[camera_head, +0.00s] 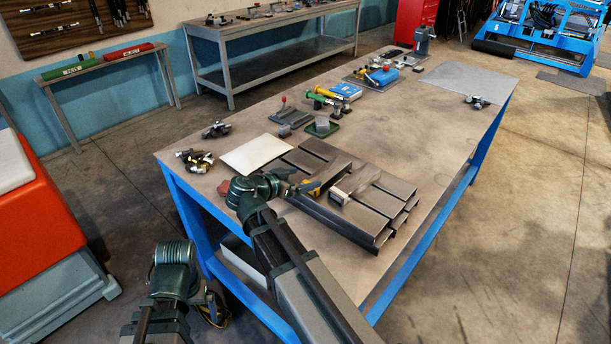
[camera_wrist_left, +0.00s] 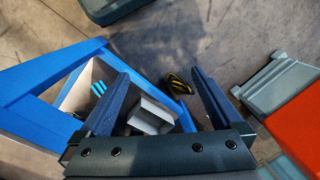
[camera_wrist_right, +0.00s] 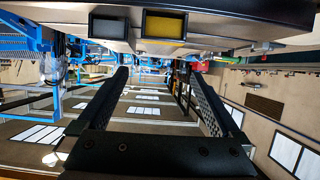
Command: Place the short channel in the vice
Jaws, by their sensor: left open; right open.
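Several grey channels (camera_head: 310,160) lie side by side near the front of the table; I cannot tell which is the short one. Channel ends show at the top of the right wrist view, one with a yellow inside (camera_wrist_right: 165,26) and a small grey one (camera_wrist_right: 262,47). A grey upright device (camera_head: 421,44) at the table's far end may be the vice. My right gripper (camera_head: 300,187) is open and empty at the near edge of the channels. My left gripper (camera_head: 214,300) is low, beside the table; its open fingers (camera_wrist_left: 160,92) show nothing between them held.
A white sheet (camera_head: 255,153), small clamps (camera_head: 195,160) and green fixtures (camera_head: 320,127) lie on the table (camera_head: 225,140). A grey plate (camera_head: 468,86) lies at the right. The left wrist view shows the blue table frame (camera_wrist_left: 50,75). A red-topped cart (camera_head: 40,220) stands left.

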